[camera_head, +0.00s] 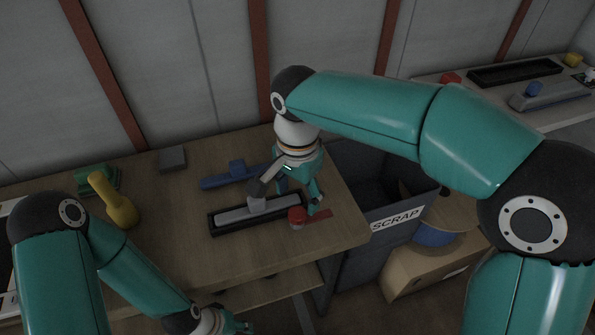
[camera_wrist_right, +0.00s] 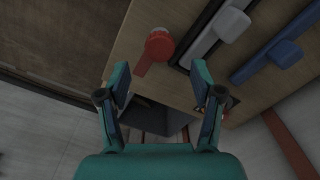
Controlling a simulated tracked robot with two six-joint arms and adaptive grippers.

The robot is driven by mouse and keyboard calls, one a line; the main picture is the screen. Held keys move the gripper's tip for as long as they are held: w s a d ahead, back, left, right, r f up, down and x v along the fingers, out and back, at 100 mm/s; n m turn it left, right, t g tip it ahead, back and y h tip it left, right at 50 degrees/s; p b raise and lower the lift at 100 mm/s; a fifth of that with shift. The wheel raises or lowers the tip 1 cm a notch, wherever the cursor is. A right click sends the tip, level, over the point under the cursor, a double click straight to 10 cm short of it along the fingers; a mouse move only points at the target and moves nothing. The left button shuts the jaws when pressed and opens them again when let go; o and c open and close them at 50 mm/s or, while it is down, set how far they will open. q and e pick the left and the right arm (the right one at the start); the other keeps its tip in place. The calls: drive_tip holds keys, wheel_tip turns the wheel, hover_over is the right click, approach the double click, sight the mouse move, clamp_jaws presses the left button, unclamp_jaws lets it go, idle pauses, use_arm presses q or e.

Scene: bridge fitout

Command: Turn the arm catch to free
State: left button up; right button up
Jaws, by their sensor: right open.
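The red arm catch (camera_head: 297,217) is a round knob with a flat lever pointing right, at the right end of a black tray (camera_head: 232,229) on the bench. In the right wrist view the catch (camera_wrist_right: 158,46) lies ahead of the fingertips, its lever pointing down and left. A grey bar with a block handle (camera_head: 257,204) lies in the tray. My right gripper (camera_head: 302,199) is open above the catch, with nothing between its fingers in the wrist view (camera_wrist_right: 160,78). My left gripper (camera_head: 238,327) is partly cut off at the bottom edge.
A blue bar with a handle (camera_head: 232,179) lies behind the tray. A yellow object (camera_head: 115,204), a green object (camera_head: 97,178) and a grey block (camera_head: 172,158) stand to the left. A dark scrap bin (camera_head: 367,185) stands beside the bench's right edge.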

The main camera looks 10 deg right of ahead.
sight(298, 212)
wheel_tip(298, 212, up, 7)
idle(0.3)
drive_tip(key=shift+f, duration=0.1)
idle(0.4)
